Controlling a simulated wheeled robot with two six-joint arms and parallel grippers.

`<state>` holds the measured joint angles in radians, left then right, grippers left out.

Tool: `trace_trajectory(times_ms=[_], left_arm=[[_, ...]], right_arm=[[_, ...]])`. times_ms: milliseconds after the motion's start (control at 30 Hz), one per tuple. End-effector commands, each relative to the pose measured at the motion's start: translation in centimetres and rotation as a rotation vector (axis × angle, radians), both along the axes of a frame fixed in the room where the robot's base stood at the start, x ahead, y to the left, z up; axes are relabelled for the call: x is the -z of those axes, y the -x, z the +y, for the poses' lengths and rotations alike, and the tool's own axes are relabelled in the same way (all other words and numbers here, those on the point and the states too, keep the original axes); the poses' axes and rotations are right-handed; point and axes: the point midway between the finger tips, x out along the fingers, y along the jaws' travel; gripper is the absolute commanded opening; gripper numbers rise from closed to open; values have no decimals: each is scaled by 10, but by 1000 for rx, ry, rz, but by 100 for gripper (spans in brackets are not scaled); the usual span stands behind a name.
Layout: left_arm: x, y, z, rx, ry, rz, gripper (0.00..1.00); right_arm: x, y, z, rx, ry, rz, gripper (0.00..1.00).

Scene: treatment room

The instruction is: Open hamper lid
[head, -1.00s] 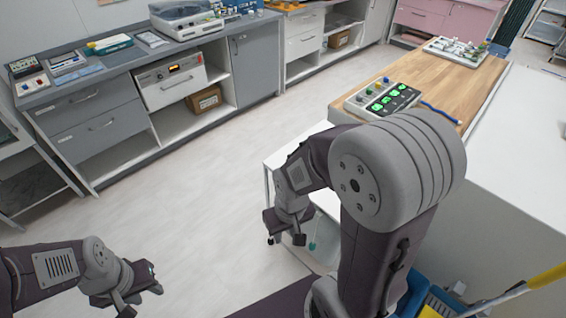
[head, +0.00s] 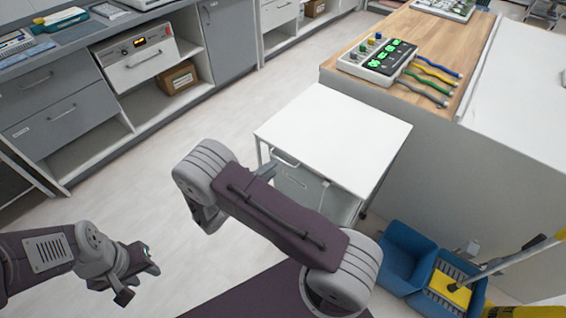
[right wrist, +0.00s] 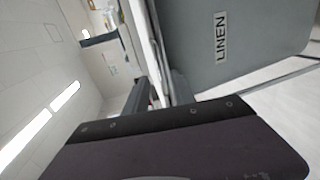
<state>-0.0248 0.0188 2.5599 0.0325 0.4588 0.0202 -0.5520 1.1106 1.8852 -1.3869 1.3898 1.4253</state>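The hamper stands in the middle of the head view, with a flat white lid (head: 335,135) that looks level and closed. A handle (head: 285,158) sits at the lid's front left edge. Below it is a grey-blue body (head: 300,185), which carries a LINEN label (right wrist: 221,38) in the right wrist view. My right gripper (head: 268,172) is close to the handle, mostly hidden behind my arm. In the right wrist view its fingers (right wrist: 157,92) are beside the white lid edge; their grip is unclear. My left gripper (head: 137,281) is open and empty, away from the hamper.
A wood-topped counter (head: 400,40) with a control box (head: 380,62) and cables is behind the hamper. A blue mop bucket (head: 408,255) stands at the right front. Grey cabinets (head: 65,110) line the left. Floor (head: 130,195) between is clear.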

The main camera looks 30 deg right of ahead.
Motion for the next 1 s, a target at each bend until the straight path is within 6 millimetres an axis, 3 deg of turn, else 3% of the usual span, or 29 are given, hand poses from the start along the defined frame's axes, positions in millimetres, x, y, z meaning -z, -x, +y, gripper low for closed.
trace_trajectory(times_ms=[100, 300, 667, 767, 1000], left_arm=[[0, 0, 0, 0, 0, 0, 36], [0, 0, 0, 0, 0, 0, 36], [0, 0, 0, 0, 0, 0, 36], [0, 0, 0, 0, 0, 0, 36], [0, 0, 0, 0, 0, 0, 36]], right_arm=[[6, -8, -26, 6, -1, 4, 31], [13, -21, -56, 6, -1, 3, 31], [15, -25, -64, 2, -1, 4, 31], [15, -25, -63, 2, -1, 4, 3], [15, -25, -63, 3, -1, 5, 0]])
